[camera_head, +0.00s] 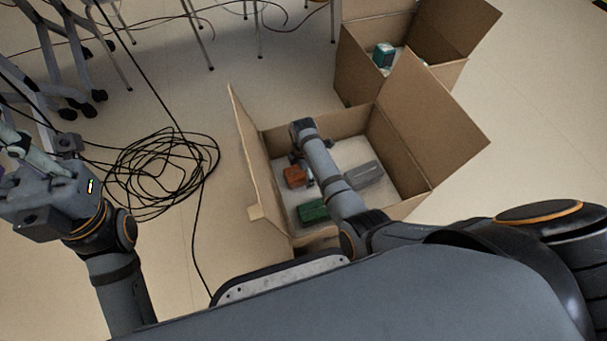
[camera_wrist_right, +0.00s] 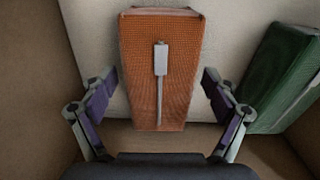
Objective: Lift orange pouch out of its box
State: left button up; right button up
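The orange pouch (camera_head: 295,176) lies on the pale floor of the open cardboard box (camera_head: 259,178), near its left wall. In the right wrist view the orange pouch (camera_wrist_right: 182,85) has a mesh surface and a grey zip-pull-like strip down its middle. My right gripper (camera_wrist_right: 157,100) is open, with one finger on each side of the pouch's near end and a gap to both sides. In the head view my right arm reaches down into the box and its fingers are mostly hidden. My left gripper (camera_head: 22,150) is at the far left, away from the box; its fingers are unclear.
A green item (camera_head: 312,211) lies near the pouch, also at right in the wrist view (camera_wrist_right: 285,80). A grey case (camera_head: 363,175) lies right of my arm. The box flaps stand up around it. A second box (camera_head: 354,70) stands behind. Coiled black cable (camera_head: 160,172) lies on the floor.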

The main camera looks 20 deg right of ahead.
jog(key=c, duration=1)
jog(key=shift+o, duration=0.2)
notch_tip(320, 180, up, 9)
jog(key=p, duration=0.7)
jog(key=shift+r, duration=0.55)
